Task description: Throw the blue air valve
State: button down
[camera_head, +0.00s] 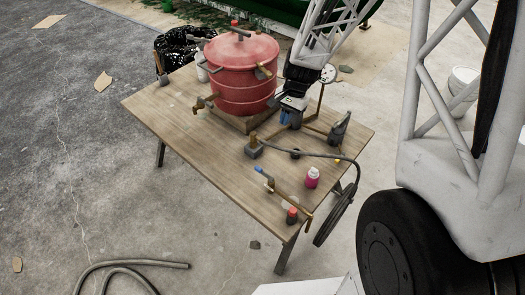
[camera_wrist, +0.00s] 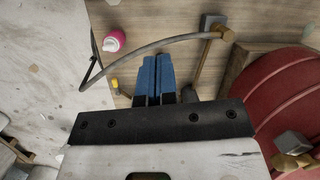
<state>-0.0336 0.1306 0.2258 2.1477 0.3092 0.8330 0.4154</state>
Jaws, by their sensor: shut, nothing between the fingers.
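The blue air valve (camera_head: 261,170) is a small blue lever on a thin brass pipe (camera_head: 283,190) near the front of the wooden table. I cannot make out the blue lever in the wrist view. My gripper (camera_head: 287,120) is above the table beside the red pot, behind and to the right of the valve and apart from it. In the wrist view its two blue fingers (camera_wrist: 155,76) are together with nothing between them. The tabletop shows beyond them.
A red lidded pot (camera_head: 242,75) stands left of my gripper. A grey hose (camera_head: 310,154) runs from a brass fitting (camera_head: 254,148) over the right edge. A pink bottle (camera_head: 312,177) and a red-capped bottle (camera_head: 292,216) stand near the front. The left tabletop (camera_head: 180,135) is clear.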

aim_at(263, 173)
jog(key=w+a+f+m+g, duration=0.1)
jog(key=w+f, duration=0.3)
jog(key=f, duration=0.6)
jog(key=shift+w+a+f+m+y, duration=0.25)
jog(key=shift+a+f+m+y, duration=0.1)
jog(key=shift+m, duration=0.15)
jog(key=s+a+f, duration=0.5)
jog(key=f, duration=0.4)
jog(key=shift+s+a, duration=0.2)
jog(key=shift+s, duration=0.05)
